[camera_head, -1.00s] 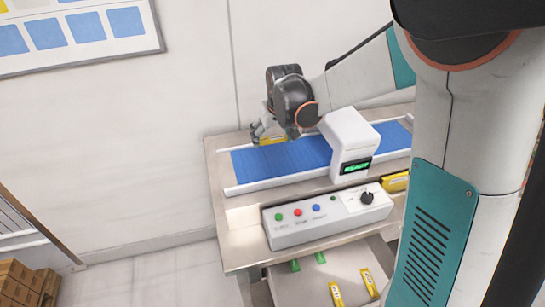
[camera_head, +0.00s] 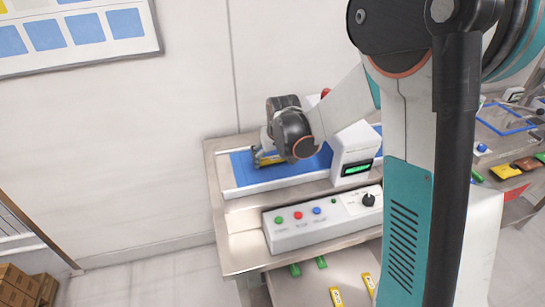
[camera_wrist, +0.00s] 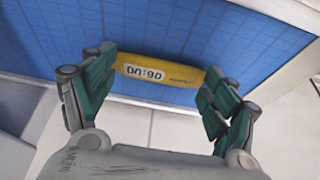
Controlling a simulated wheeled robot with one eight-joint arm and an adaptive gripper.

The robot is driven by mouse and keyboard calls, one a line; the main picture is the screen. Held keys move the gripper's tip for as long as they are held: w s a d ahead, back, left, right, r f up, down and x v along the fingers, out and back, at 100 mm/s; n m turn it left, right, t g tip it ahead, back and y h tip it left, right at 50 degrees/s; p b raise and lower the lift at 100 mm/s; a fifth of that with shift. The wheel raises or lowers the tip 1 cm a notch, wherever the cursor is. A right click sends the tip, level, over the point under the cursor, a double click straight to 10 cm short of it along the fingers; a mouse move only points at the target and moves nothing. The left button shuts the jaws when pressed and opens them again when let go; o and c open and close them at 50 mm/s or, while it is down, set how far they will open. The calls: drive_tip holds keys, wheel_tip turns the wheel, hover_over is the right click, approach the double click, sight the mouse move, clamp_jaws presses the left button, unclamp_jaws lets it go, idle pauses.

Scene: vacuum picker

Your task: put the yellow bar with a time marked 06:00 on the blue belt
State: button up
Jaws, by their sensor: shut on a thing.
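The yellow bar (camera_wrist: 185,72) is between the two fingers of my gripper (camera_wrist: 160,76) in the wrist view. Its white label appears upside down and reads as 06:00 when turned round. In the head view the bar (camera_head: 268,160) shows under my gripper (camera_head: 264,148), over the left part of the blue belt (camera_head: 241,168). The gridded belt (camera_wrist: 265,50) lies directly behind the bar in the wrist view. My gripper is shut on the bar. Whether the bar touches the belt I cannot tell.
A white scanner-like housing (camera_head: 353,150) with a green display straddles the belt to the right. A control box (camera_head: 320,219) with coloured buttons stands in front. Yellow bars (camera_head: 336,296) and green pieces (camera_head: 295,270) lie on a lower shelf. Another bench stands at right.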

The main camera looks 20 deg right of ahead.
drive_tip(key=o, duration=1)
drive_tip(key=shift+f, duration=0.1)
drive_tip(key=shift+r, duration=0.25)
drive_tip(key=p+v, duration=0.3)
drive_tip(key=v, duration=0.9)
drive_tip(key=s+r+t, duration=0.1)
drive_tip(key=s+r, duration=0.1)
drive_tip(key=s, duration=0.6)
drive_tip(key=s+r+t, duration=0.1)
drive_tip(key=s+r, duration=0.1)
drive_tip(key=s, duration=0.6)
drive_tip(key=s+r, duration=0.2)
drive_tip(key=s, duration=0.7)
drive_tip(key=shift+r+t, duration=0.15)
drive_tip(key=shift+t, duration=0.25)
